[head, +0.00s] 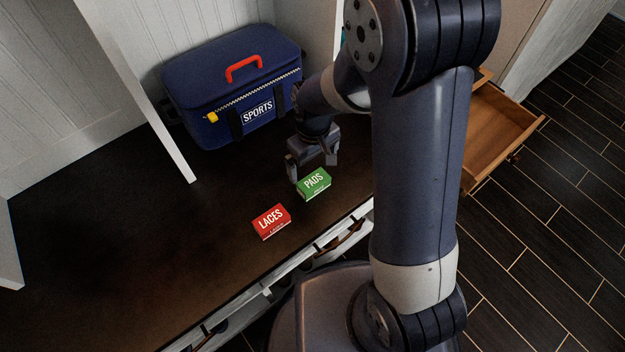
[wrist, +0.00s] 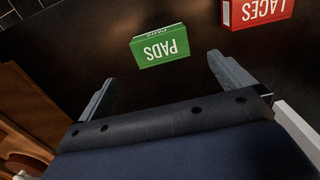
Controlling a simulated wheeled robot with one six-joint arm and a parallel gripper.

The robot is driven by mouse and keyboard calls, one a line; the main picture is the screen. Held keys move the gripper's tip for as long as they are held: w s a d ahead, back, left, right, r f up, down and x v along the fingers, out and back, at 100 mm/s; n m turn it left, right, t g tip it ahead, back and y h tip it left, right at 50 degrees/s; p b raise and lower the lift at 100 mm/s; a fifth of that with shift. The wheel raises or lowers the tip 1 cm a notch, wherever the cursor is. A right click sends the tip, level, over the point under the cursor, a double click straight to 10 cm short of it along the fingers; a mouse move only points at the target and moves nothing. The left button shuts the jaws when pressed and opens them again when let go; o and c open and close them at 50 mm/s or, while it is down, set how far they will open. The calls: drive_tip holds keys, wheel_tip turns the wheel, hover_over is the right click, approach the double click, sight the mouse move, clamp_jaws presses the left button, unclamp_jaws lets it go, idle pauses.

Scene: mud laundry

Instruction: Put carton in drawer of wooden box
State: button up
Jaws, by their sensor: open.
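A green carton marked PADS (head: 314,184) lies on the dark bench top (head: 150,250). A red carton marked LACES (head: 272,221) lies to its left and nearer the front edge. My gripper (head: 312,170) is open and empty, just above and behind the green carton. In the wrist view my gripper (wrist: 160,82) has its fingers spread, with the green carton (wrist: 160,46) beyond the fingertips and the red carton (wrist: 256,12) at the upper right. A wooden drawer (head: 500,130) stands pulled open at the right; my arm hides most of the wooden box around it.
A blue SPORTS bag (head: 232,85) with a red handle stands at the back of the bench. A white divider panel (head: 135,90) rises left of it. Drawer fronts with handles (head: 345,236) line the bench's front. The left bench top is clear.

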sight(314, 180)
drive_tip(key=f, duration=0.2)
drive_tip(key=f+b, duration=0.1)
drive_tip(key=f, duration=0.2)
drive_tip(key=f+b, duration=0.1)
drive_tip(key=f, duration=0.2)
drive_tip(key=shift+s+f, duration=0.2)
drive_tip(key=shift+s, duration=0.05)
drive_tip(key=c, duration=1.1)
